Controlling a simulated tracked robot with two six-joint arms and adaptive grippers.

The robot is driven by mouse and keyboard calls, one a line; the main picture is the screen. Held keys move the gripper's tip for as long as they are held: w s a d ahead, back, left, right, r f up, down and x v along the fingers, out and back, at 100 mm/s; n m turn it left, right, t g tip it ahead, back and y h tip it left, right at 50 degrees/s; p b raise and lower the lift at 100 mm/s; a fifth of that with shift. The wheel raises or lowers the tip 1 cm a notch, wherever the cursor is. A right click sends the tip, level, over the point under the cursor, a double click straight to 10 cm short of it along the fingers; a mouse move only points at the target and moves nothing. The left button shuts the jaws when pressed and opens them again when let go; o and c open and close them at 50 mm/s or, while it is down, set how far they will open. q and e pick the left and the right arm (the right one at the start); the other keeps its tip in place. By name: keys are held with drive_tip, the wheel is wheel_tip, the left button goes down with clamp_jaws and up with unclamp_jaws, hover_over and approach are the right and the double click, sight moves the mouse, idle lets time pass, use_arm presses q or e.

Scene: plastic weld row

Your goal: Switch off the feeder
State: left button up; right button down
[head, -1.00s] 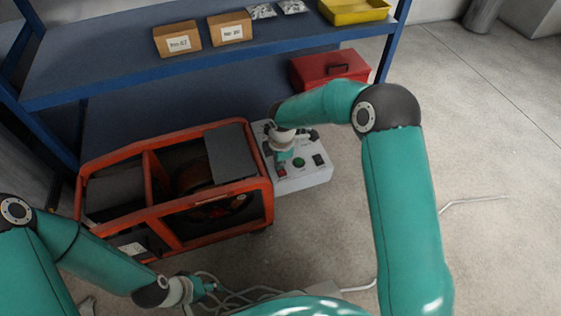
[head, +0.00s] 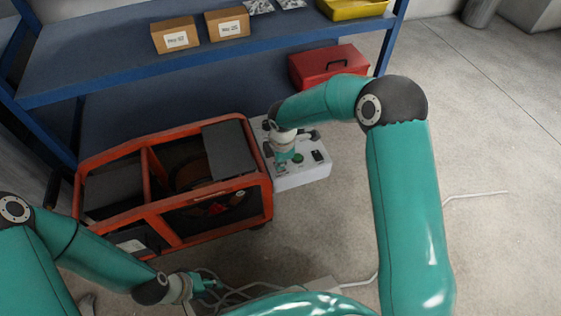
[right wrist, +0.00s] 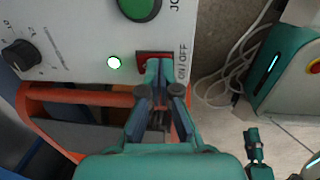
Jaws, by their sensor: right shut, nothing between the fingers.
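The feeder (head: 265,199) is an orange-framed machine with a pale control box (head: 304,178) at its right end. In the right wrist view the box panel (right wrist: 75,22) shows a red rocker switch (right wrist: 144,56) marked ON/OFF, a glowing whitish lamp (right wrist: 114,62), a green button (right wrist: 140,7) and a black knob (right wrist: 21,54). My right gripper (right wrist: 159,64) is shut and empty, its tips over the right part of the red switch; whether they touch it I cannot tell. My left gripper (head: 209,284) is low in front of the feeder; its jaws are too small to read.
A blue shelf (head: 110,69) stands behind, with cardboard boxes (head: 175,36) and a yellow tray (head: 352,9) on it. A red toolbox (head: 325,68) is beyond the control box. Pale cables (head: 232,295) lie near my left gripper. Floor on the right is mostly clear.

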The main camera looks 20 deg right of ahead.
drive_tip(key=shift+r, duration=0.15)
drive_tip(key=r+p, duration=0.3)
drive_tip(key=r, duration=0.1)
drive_tip(key=shift+s+p, duration=0.2)
drive_tip(key=shift+p, duration=0.1)
wheel_tip(320, 180, up, 10)
drive_tip(key=s+p, duration=0.1)
drive_tip(key=p, duration=0.1)
drive_tip(key=shift+s+f+p, duration=0.15)
drive_tip(key=shift+f+p, duration=0.1)
drive_tip(key=shift+p, duration=0.15)
drive_tip(key=shift+f, duration=0.1)
drive_tip(key=s+a+f+m+y, duration=0.2)
drive_tip(key=s+f+m, duration=0.7)
drive_tip(key=s, duration=0.3)
drive_tip(key=s+a+f+m+y, duration=0.1)
drive_tip(key=s+f+m+y, duration=0.1)
drive_tip(key=s+f+m, duration=0.7)
drive_tip(key=s+m, duration=0.2)
drive_tip(key=s, duration=0.1)
drive_tip(key=shift+a+f+m+g, duration=0.25)
drive_tip(key=shift+a+m+g, duration=0.05)
drive_tip(key=shift+a+g, duration=0.1)
